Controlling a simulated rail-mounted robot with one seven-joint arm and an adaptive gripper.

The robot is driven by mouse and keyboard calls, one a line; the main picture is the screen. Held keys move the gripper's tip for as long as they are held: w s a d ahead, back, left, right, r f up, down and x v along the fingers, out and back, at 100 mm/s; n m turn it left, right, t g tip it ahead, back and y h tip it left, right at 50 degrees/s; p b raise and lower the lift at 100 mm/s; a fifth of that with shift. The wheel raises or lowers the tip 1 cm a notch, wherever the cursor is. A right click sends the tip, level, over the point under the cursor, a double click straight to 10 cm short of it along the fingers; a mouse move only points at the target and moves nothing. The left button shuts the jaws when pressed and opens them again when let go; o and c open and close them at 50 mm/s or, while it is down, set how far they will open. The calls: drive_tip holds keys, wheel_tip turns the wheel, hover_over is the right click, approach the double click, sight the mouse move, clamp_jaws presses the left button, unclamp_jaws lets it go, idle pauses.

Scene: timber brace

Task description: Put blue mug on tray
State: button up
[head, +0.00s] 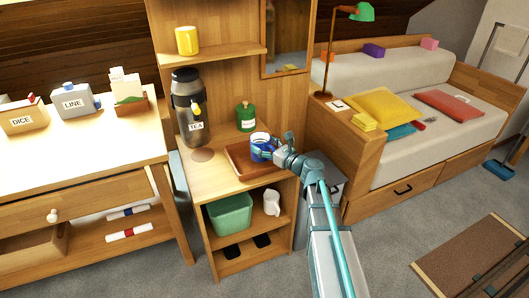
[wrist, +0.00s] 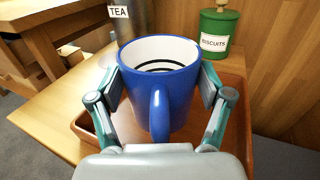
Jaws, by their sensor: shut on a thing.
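The blue mug (wrist: 178,85) is upright between the two fingers of my gripper (wrist: 160,92), its handle turned toward the wrist camera. My gripper is shut on the mug's sides. In the head view the mug (head: 260,146) shows at the end of my arm, with my gripper (head: 268,152) around it. The brown tray (head: 240,168) lies on the cabinet top below the mug; its rim also shows in the wrist view (wrist: 88,130). The mug is over the tray area. I cannot tell whether its base touches the tray.
A tea dispenser (head: 190,108) stands left of the tray, and a green biscuits tin (head: 246,117) stands behind it. A yellow mug (head: 187,40) is on the shelf above. A wooden back panel (wrist: 275,60) rises behind the tray. A green bin (head: 230,214) is on the lower shelf.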

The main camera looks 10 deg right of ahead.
drive_tip(key=shift+d+f, duration=0.1)
drive_tip(key=shift+f, duration=1.2)
drive_tip(key=shift+f, duration=0.1)
drive_tip(key=shift+f+b, duration=0.1)
drive_tip(key=shift+b, duration=0.2)
drive_tip(key=o, duration=1.3)
